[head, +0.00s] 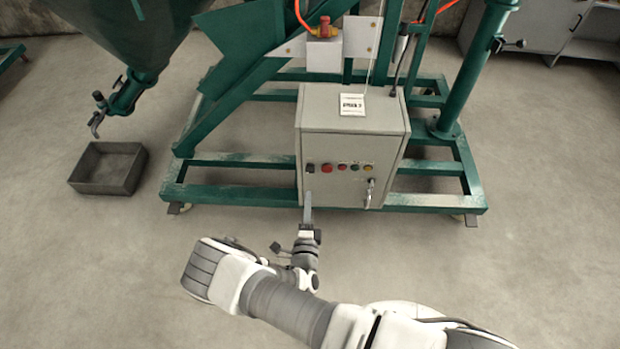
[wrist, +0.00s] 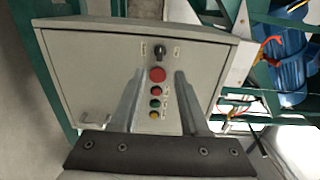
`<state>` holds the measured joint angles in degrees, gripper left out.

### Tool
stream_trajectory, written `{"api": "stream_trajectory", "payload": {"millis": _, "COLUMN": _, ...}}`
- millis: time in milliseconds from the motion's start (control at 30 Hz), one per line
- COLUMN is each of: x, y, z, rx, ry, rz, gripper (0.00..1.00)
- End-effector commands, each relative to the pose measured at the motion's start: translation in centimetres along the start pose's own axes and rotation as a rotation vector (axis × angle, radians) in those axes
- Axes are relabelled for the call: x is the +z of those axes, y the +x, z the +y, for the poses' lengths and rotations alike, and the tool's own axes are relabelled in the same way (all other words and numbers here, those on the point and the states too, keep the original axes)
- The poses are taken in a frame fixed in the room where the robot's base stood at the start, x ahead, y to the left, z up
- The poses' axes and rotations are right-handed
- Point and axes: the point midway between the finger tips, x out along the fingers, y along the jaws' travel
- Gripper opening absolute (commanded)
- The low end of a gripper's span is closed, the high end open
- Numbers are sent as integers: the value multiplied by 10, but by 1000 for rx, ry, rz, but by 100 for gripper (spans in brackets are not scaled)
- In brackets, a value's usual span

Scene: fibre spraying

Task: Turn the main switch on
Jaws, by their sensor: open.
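The main switch looks to be the small black rotary knob (head: 311,168) at the left end of the control row on the grey cabinet (head: 340,190). In the wrist view the same knob (wrist: 160,50) is at the top of the row, between two small labels. My gripper (head: 308,197) is in front of the cabinet, at the lower left of its panel. In the wrist view my gripper (wrist: 159,75) is open and empty, its fingertips apart, framing the red button below the knob. I cannot tell the gap to the panel.
A large red button (head: 327,168) and small red, green and yellow ones sit beside the knob. A key or latch handle (head: 370,191) is at the panel's right. The green frame (head: 240,196) surrounds the cabinet. A grey tray (head: 108,168) lies left; the floor in front is clear.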

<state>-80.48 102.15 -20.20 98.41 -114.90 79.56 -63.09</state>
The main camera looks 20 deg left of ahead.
Motion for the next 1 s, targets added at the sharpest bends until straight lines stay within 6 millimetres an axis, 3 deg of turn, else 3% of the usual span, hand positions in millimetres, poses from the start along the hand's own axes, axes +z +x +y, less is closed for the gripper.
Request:
{"api": "stream_trajectory", "payload": {"millis": 200, "x": -1, "y": 49, "z": 3, "rx": -2, "ry": 3, "rz": 2, "gripper": 45}}
{"api": "stream_trajectory", "payload": {"millis": 433, "x": 0, "y": 85, "z": 2, "rx": 0, "ry": 2, "rz": 2, "gripper": 45}}
{"api": "stream_trajectory", "payload": {"millis": 600, "x": 0, "y": 97, "z": 0, "rx": 0, "ry": 1, "rz": 1, "gripper": 45}}
{"api": "stream_trajectory", "payload": {"millis": 900, "x": 0, "y": 99, "z": 0, "rx": 0, "ry": 0, "rz": 1, "gripper": 45}}
{"api": "stream_trajectory", "payload": {"millis": 1000, "x": 0, "y": 99, "z": 0, "rx": 0, "ry": 0, "rz": 1, "gripper": 27}}
